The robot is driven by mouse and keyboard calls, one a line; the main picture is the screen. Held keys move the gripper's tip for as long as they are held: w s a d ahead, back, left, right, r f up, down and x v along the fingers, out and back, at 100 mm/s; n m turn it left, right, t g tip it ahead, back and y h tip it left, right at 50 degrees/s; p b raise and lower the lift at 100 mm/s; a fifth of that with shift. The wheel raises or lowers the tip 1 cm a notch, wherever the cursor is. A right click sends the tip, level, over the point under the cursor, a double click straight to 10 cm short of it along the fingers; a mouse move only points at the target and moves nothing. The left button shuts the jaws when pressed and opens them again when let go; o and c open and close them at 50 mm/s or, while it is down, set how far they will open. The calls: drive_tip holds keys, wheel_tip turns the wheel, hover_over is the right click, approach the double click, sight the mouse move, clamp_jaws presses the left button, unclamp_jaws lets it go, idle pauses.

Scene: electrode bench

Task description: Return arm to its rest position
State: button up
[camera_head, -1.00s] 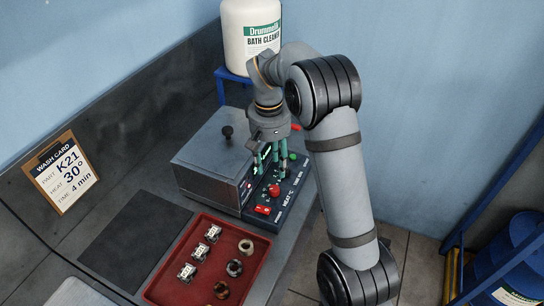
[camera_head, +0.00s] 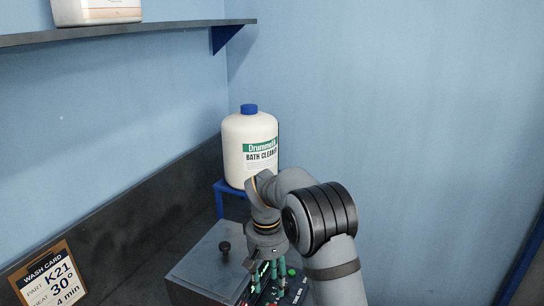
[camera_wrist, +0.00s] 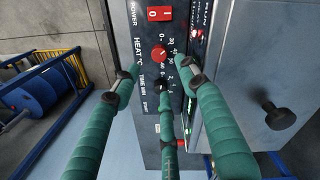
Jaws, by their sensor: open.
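My gripper (camera_head: 268,272) hangs at the end of my bent arm, low in the head view, in front of the washer's control panel (camera_head: 290,289). In the wrist view its green fingers (camera_wrist: 155,80) are spread apart with nothing between them. They are over the panel (camera_wrist: 148,130), around the TIME MIN area; a finger partly hides that control and the START area. The red HEAT knob (camera_wrist: 160,54) and the red power switch (camera_wrist: 159,14) are visible. Whether a fingertip touches the panel cannot be told.
The grey washer box with black lid knob (camera_head: 224,247) is left of my gripper. A white bath cleaner bottle (camera_head: 250,135) stands behind on a blue stand (camera_head: 232,187). A shelf (camera_head: 150,31) juts from the wall at upper left. A wash card (camera_head: 50,282) leans at lower left.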

drive_tip(key=f, duration=0.9)
drive_tip(key=shift+d+f, duration=0.25)
drive_tip(key=shift+f, duration=0.1)
